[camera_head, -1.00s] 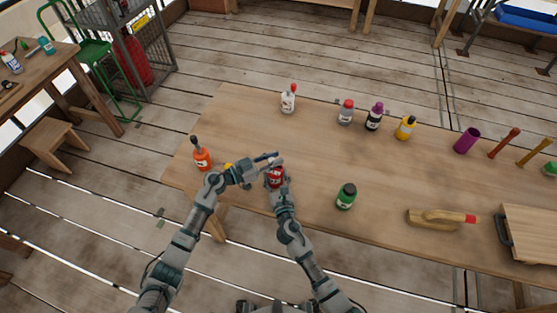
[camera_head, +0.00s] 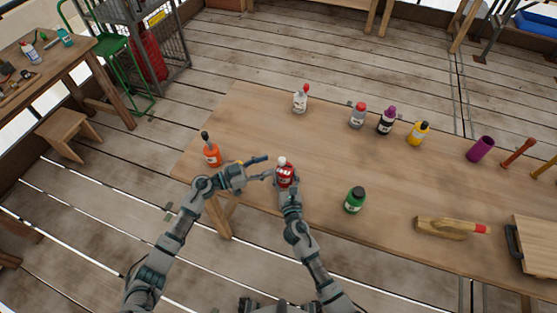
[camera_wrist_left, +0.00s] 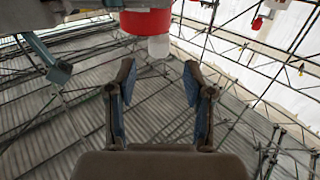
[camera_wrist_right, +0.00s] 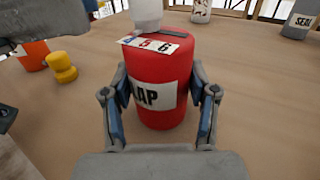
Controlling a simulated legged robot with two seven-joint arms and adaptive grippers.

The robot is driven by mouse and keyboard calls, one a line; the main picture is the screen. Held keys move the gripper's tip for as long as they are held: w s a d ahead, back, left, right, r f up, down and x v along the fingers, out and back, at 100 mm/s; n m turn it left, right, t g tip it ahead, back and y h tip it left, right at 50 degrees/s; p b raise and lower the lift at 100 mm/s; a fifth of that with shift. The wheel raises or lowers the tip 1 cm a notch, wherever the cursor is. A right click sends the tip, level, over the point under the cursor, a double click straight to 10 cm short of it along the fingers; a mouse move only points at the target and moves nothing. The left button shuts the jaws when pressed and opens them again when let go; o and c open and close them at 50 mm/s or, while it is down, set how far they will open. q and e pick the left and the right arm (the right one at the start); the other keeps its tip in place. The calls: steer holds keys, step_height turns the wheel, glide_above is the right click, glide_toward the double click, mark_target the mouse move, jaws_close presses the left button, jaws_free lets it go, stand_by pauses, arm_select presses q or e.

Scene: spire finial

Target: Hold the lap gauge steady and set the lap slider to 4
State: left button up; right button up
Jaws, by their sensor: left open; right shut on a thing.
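The lap gauge (camera_head: 285,172) is a red canister with a white top, upright at the table's near edge. In the right wrist view it (camera_wrist_right: 160,98) has a white label reading "LAP" and a strip with digits (camera_wrist_right: 150,44) on top. A dark grey piece (camera_wrist_right: 160,33) lies by the strip; I cannot tell whether it is the slider or its setting. My right gripper (camera_wrist_right: 158,88) is shut around the gauge's sides. My left gripper (camera_head: 267,167) is open and empty, just left of the gauge. In the left wrist view the gauge (camera_wrist_left: 146,22) is beyond its fingers.
An orange bottle (camera_head: 212,155) stands left of my left gripper. A small yellow object (camera_wrist_right: 62,67) is near it. A green bottle (camera_head: 355,200) and a wooden tool (camera_head: 445,228) are to the right. Several bottles line the far side. The table (camera_head: 310,135) between is clear.

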arm_select(q)
steer(key=v, duration=0.5)
steer(key=shift+a, duration=0.1)
arm_select(e)
steer(key=o, duration=1.3)
